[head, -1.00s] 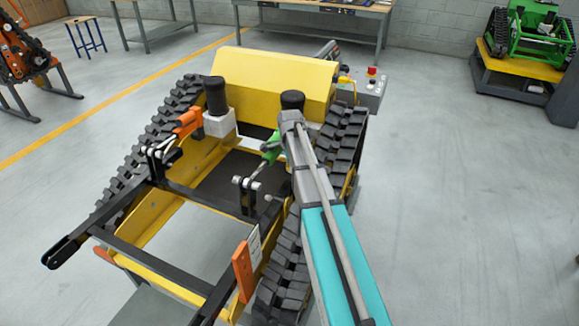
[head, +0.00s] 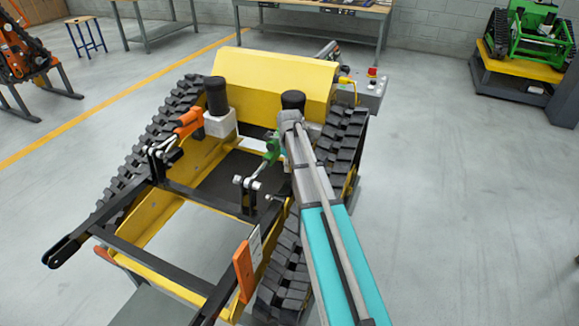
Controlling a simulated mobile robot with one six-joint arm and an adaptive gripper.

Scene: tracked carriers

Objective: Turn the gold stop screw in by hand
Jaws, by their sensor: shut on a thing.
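My gripper (head: 259,171), with a green body, shows just left of my arm's end. It points down and left at the black bracket (head: 248,197) on the yellow tracked carrier (head: 275,72). Its fingers are shut at the bracket's upper end, beside bright round metal pin ends. The gold stop screw is too small and too covered to make out; it is hidden at the fingertips. My arm covers the right side of the gripper's wrist.
Two black-capped posts (head: 217,95) stand ahead of the gripper. An orange part (head: 187,123) with a linkage is on the left. The rubber track (head: 342,140) runs close right of my arm. A grey control box (head: 370,90) stands behind. Open floor lies right.

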